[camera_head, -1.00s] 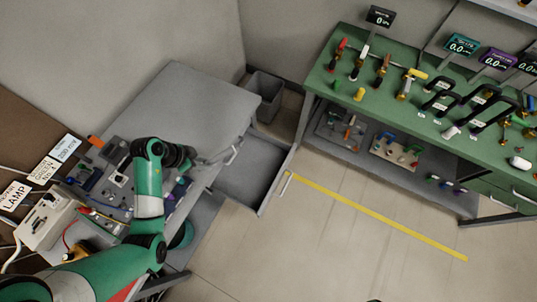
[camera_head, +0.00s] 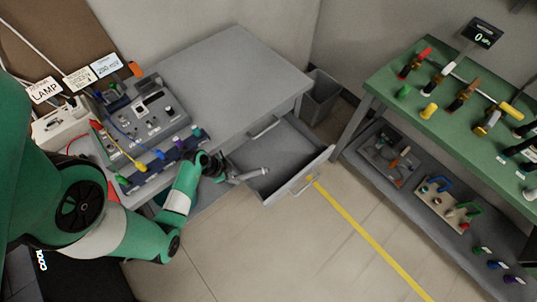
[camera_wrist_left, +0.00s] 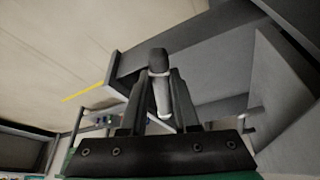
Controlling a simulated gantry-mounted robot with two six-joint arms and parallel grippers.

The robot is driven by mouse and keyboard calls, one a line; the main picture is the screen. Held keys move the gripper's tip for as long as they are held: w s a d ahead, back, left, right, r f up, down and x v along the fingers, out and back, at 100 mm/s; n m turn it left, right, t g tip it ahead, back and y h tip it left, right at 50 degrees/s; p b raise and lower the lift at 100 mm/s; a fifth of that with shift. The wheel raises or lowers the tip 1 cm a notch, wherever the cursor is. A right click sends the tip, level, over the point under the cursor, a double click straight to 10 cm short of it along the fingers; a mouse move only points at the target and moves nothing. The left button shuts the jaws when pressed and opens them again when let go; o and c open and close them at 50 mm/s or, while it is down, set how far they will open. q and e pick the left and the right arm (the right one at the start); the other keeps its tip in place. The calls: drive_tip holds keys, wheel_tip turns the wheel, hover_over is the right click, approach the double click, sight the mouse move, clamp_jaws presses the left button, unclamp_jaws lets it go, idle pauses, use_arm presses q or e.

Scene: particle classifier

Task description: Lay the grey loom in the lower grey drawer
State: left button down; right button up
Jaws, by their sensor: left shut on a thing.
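The grey loom shows in the left wrist view as a light grey rod with a dark end cap (camera_wrist_left: 160,88), upright between the fingers. My left gripper (camera_wrist_left: 158,105) is shut on it. In the head view my left gripper (camera_head: 228,176) is at the near left side of the open lower grey drawer (camera_head: 312,166), and the loom (camera_head: 252,174) points right, over the drawer's opening. I cannot tell its exact height above the drawer floor. The drawer is pulled out and its visible floor looks empty. My right gripper is not in view.
A closed upper drawer with a handle (camera_head: 264,127) sits above the open one under the grey tabletop (camera_head: 225,75). A panel of devices and cables (camera_head: 150,115) stands to the left. A grey bin (camera_head: 321,95) and a green bench (camera_head: 440,105) are to the right. The floor between is clear.

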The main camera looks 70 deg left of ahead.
use_arm(q)
drive_tip(key=shift+s+d+f, duration=0.1)
drive_tip(key=shift+s+f, duration=0.1)
drive_tip(key=shift+f, duration=0.3)
drive_tip(key=w+a+f+b, duration=0.4)
drive_tip(key=w+b, duration=0.2)
drive_tip(key=w, duration=0.1)
drive_tip(key=b, duration=0.5)
hover_over(259, 167)
drive_tip(key=s+d, duration=0.1)
drive_tip(key=d, duration=0.1)
wheel_tip(259, 167, down, 5)
drive_tip(key=shift+s+r, duration=0.1)
drive_tip(key=shift+a, duration=0.1)
drive_tip(key=shift+w+f+b, duration=0.3)
drive_tip(key=shift+f+b, duration=0.05)
drive_tip(key=shift+b, duration=0.05)
drive_tip(key=f+b, duration=0.2)
drive_tip(key=f, duration=0.1)
drive_tip(key=shift+w+a+f+b, duration=0.15)
drive_tip(key=shift+w+f+b, duration=0.1)
drive_tip(key=shift+b, duration=0.1)
drive_tip(key=shift+s+r, duration=0.1)
drive_tip(key=shift+r, duration=0.05)
drive_tip(key=c, duration=1.1)
unclamp_jaws()
drive_tip(key=o, duration=0.4)
drive_tip(key=shift+o, duration=0.2)
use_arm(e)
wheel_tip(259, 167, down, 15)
